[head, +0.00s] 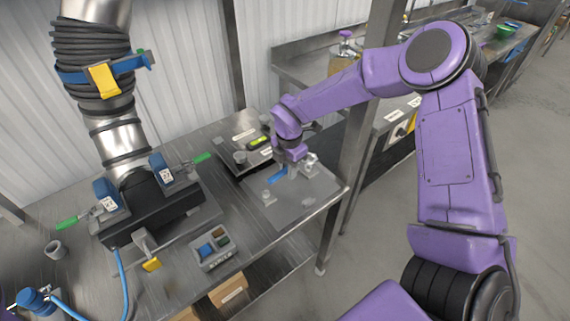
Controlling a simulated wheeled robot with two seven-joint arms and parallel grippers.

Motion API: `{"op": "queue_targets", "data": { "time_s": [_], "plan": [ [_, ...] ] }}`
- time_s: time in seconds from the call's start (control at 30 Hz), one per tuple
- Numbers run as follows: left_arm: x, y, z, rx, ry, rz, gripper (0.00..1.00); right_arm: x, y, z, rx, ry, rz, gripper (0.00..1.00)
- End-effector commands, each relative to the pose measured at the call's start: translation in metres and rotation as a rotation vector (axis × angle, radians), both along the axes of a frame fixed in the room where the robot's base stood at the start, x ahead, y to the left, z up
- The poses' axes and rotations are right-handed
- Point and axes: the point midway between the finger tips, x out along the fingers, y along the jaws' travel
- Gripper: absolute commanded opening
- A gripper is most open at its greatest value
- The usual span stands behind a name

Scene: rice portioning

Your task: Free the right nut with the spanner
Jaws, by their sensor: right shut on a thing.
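My right gripper (290,160) points down over the grey plate (318,190) at the right end of the bench. It is shut on what looks like the spanner (277,176), of which a short blue part shows just below and left of the fingers. The fingers hide much of the tool. Small grey metal fittings stand on the plate, one (311,159) right of the gripper and one (268,197) nearer the front. The right nut is too small or hidden to make out, and I cannot tell whether the spanner touches it. My left gripper is not in view.
A black duct block (152,216) with blue latches and green handles stands left on the bench. A tray with colored pieces (215,249) lies at the front. A grey post (357,130) rises beside my right arm. A blue hose (122,275) runs down at the left.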

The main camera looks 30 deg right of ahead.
Motion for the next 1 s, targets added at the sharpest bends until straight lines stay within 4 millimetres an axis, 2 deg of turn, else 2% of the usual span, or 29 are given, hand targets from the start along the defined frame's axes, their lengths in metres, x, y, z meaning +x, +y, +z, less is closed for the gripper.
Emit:
{"op": "queue_targets", "data": {
  "time_s": [0.1,0.23,1.0],
  "plan": [
    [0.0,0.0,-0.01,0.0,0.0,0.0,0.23,0.0,0.0,-0.015,-0.002,0.0,0.002,0.0],
    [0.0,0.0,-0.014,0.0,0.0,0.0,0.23,0.001,0.001,-0.022,-0.001,0.0,0.003,0.0],
    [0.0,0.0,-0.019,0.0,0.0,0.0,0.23,0.001,0.006,-0.024,-0.001,-0.001,0.007,0.0]
  ]
}}
